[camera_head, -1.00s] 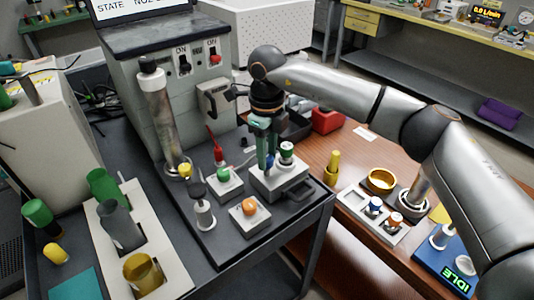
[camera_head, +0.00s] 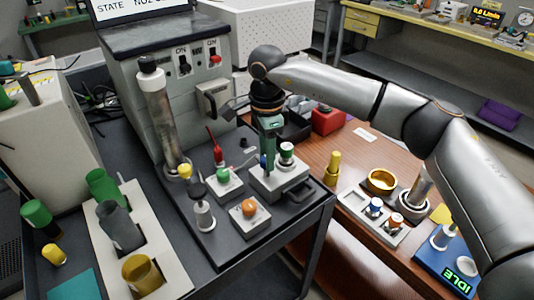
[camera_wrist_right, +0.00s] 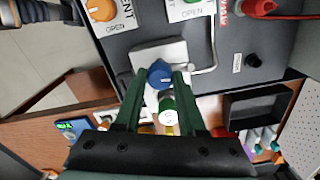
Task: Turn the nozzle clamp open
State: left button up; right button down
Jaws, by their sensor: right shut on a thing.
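My right gripper (camera_head: 268,158) points straight down over a pale grey block (camera_head: 262,188) with a black handle on the dark bench. In the right wrist view, its green fingers (camera_wrist_right: 158,77) are shut on a blue knob (camera_wrist_right: 160,73). The fingers mostly hide this knob in the head view. A green-and-white capped post (camera_head: 287,152) stands beside it on the block. No readable label shows on the blue knob, so I cannot confirm by name that it is the nozzle clamp. My left gripper is not in view.
An orange knob (camera_head: 249,206) and a green knob (camera_head: 223,174) on plates marked OPEN sit close by. A red lever (camera_head: 215,145) and a clear column (camera_head: 163,115) stand behind. A yellow post (camera_head: 332,168) and gold ring (camera_head: 381,180) are on the wooden table.

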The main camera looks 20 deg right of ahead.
jog(key=shift+n, duration=0.8)
jog(key=c, duration=0.5)
grip_release()
notch_tip(320, 180, up, 13)
jog(key=shift+f, duration=0.2)
